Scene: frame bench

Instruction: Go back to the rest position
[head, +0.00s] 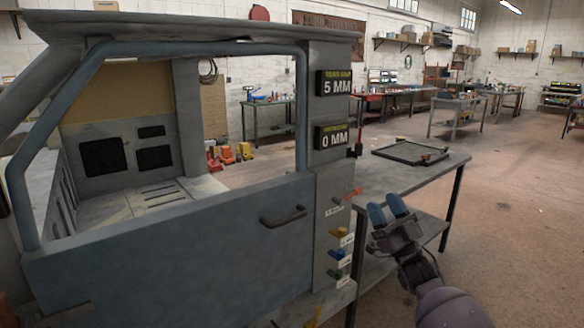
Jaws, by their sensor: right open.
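My right gripper (388,211) has blue fingertips, a little apart, with nothing between them. It is open in front of the metal bench (420,185), to the right of the vehicle cab frame (160,250). The cab frame is blue-grey, with a door, a dark handle (283,216) and an open window. My left gripper is outside the view.
Two gauge displays, reading 5 MM (336,83) and 0 MM (333,136), sit on the cab's pillar. Coloured tabs (338,255) line the pillar below them. A black tray (410,152) lies on the bench. Open floor (520,200) is to the right.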

